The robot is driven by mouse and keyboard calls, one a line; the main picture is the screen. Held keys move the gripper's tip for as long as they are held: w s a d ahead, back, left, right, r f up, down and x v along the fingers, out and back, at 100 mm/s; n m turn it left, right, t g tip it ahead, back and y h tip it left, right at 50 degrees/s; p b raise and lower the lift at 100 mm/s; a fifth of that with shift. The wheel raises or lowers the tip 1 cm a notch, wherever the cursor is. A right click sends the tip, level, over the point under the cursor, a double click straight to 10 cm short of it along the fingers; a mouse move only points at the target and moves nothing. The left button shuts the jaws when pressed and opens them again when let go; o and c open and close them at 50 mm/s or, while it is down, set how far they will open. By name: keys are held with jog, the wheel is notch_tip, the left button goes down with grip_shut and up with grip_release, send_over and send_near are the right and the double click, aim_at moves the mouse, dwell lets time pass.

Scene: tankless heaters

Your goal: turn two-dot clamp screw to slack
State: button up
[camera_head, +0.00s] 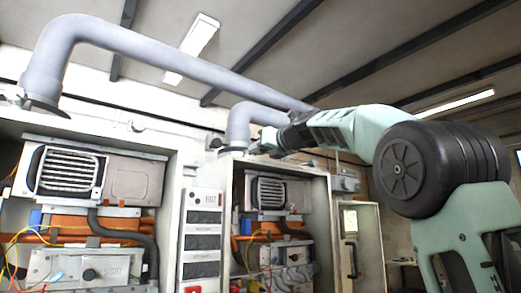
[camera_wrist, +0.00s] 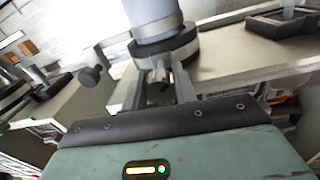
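A dark clamp band (camera_wrist: 165,50) circles the foot of a grey flue pipe (camera_wrist: 152,14) in the wrist view. A small metallic clamp screw part (camera_wrist: 159,76) sticks out from the band toward me. My gripper (camera_wrist: 160,90) has its two dark fingers apart, one on each side of this part. I cannot tell whether they press on it. In the head view my gripper (camera_head: 268,146) is at the foot of the right flue pipe (camera_head: 240,122), above the right heater cabinet (camera_head: 232,180). No dot marks can be made out on the screw.
A second, larger flue pipe (camera_head: 45,75) stands on the left heater cabinet (camera_head: 170,200). A dark round knob (camera_wrist: 93,77) is left of my fingers in the wrist view. An open cabinet door (camera_head: 370,245) stands at the right, below my arm.

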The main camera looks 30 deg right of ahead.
jog(key=shift+r+n+p, duration=0.1)
jog(key=shift+n+p, duration=0.25)
jog(key=shift+n, duration=2.05)
jog(key=o, duration=1)
jog(key=s+b, duration=0.2)
jog(key=s, duration=0.3)
jog(key=s+b, duration=0.1)
jog(key=s, duration=0.5)
jog(key=s+d+b, duration=0.1)
jog(key=s+b, duration=0.1)
jog(key=s, duration=0.4)
jog(key=shift+s+d+b, duration=0.1)
jog(key=shift+s+b, duration=0.1)
jog(key=shift+b, duration=0.15)
